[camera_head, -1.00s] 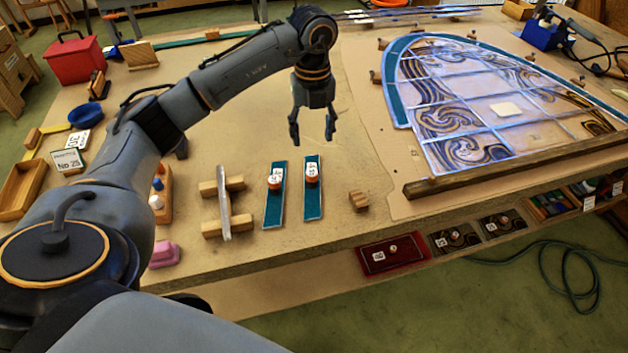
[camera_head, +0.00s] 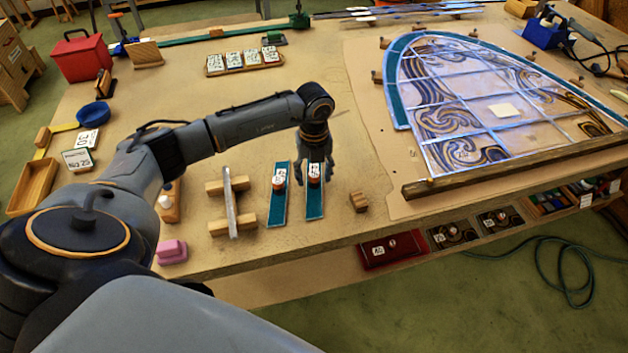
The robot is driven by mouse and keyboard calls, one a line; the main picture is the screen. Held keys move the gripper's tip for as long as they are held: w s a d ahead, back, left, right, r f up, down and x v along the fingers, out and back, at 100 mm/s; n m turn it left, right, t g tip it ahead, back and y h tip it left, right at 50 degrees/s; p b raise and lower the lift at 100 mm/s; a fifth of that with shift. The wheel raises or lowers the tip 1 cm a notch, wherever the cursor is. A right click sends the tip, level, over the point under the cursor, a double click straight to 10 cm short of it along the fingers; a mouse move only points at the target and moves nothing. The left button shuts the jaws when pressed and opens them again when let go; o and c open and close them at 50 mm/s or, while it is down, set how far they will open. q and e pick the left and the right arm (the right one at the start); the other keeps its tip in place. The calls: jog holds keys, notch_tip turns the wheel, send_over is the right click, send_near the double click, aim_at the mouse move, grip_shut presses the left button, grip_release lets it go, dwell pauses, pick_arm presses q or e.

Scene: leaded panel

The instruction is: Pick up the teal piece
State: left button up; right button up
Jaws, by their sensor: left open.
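Two narrow teal pieces lie side by side near the front of the table, each with an upright orange-based knob and white label. The left teal piece (camera_head: 276,215) lies free of my arm. My left gripper (camera_head: 314,180) is open over the right teal piece (camera_head: 314,208), its fingers on either side of that piece's knob (camera_head: 314,176). I cannot tell whether the fingers touch the knob. My right gripper is not in view.
A wooden stand with an upright grey plate (camera_head: 231,205) is left of the teal pieces. A small wooden block (camera_head: 359,202) lies to their right. The leaded panel (camera_head: 480,105) fills the right side, behind a wooden bar (camera_head: 505,172). A pink block (camera_head: 171,251) sits at the front edge.

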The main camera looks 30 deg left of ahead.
aim_at(313, 174)
pick_arm(q)
grip_shut()
jog(key=shift+r, duration=0.1)
jog(key=shift+r+b, duration=0.4)
jog(key=shift+b, duration=0.1)
notch_tip(313, 174, up, 2)
jog(key=shift+s+r+b, duration=0.15)
jog(key=shift+r+b, duration=0.05)
jog(key=shift+b, duration=0.5)
jog(key=s+r+b, duration=0.4)
jog(key=s+r, duration=0.5)
jog(key=s, duration=0.4)
jog(key=shift+s+r+b, duration=0.3)
jog(key=shift+s+r, duration=0.05)
jog(key=shift+s, duration=0.05)
